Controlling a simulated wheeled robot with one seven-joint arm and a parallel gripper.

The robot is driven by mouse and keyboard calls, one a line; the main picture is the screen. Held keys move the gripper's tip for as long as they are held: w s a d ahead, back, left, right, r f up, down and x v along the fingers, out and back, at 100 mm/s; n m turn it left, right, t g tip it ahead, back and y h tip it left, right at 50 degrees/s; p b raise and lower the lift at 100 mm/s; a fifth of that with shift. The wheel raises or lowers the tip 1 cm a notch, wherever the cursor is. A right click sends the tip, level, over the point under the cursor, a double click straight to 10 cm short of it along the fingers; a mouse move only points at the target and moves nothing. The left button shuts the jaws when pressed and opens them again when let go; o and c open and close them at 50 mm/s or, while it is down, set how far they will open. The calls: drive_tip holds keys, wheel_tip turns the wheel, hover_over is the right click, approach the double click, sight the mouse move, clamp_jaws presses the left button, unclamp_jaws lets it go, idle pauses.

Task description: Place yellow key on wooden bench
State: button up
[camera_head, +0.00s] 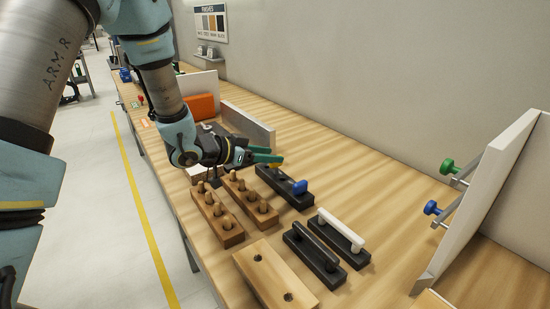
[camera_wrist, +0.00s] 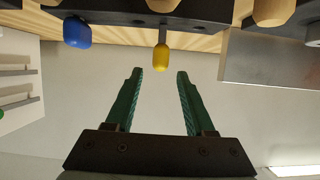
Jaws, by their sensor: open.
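The yellow key (camera_wrist: 161,57) stands in a dark holder block (camera_wrist: 140,12) in the wrist view, its yellow end in line with the gap between my fingertips. In the head view only a small bit of the yellow key (camera_head: 278,167) shows beside my fingers. My gripper (camera_head: 266,155) is open and empty, its green fingers (camera_wrist: 160,72) pointing toward the key, one on each side of its line. It does not visibly touch the key. The wooden bench (camera_head: 350,190) runs along the wall, with the dark block (camera_head: 290,194) on it.
A blue key (camera_wrist: 77,32) sits in the same block, left of the yellow one. Wooden peg blocks (camera_head: 222,225), a black handle (camera_head: 312,250) and a white handle (camera_head: 341,231) stand nearby. A grey panel (camera_head: 250,128) rises behind my gripper.

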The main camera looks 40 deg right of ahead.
drive_tip(key=b+v, duration=0.1)
drive_tip(key=v, duration=0.8)
drive_tip(key=shift+a+b, duration=0.2)
drive_tip(key=shift+b, duration=0.1)
drive_tip(key=w+a+n+t+y, duration=0.4)
drive_tip(key=w+a+n+t, duration=0.15)
drive_tip(key=w+a, duration=0.55)
drive_tip(key=w+a+f+n+t+y, duration=0.2)
drive_tip(key=a+n+y, duration=0.35)
drive_tip(key=a, duration=0.85)
drive_tip(key=s+a+f+n+g+y, duration=0.1)
drive_tip(key=s+a+n+g+y, duration=0.2)
drive_tip(key=s+a, duration=0.9)
drive_tip(key=n+g, duration=0.2)
drive_tip(key=n, duration=0.1)
drive_tip(key=shift+s+a+y, duration=0.25)
drive_tip(key=shift+s+y, duration=0.1)
drive_tip(key=shift+s, duration=0.05)
drive_tip(key=shift+f, duration=0.1)
drive_tip(key=shift+c, duration=0.3)
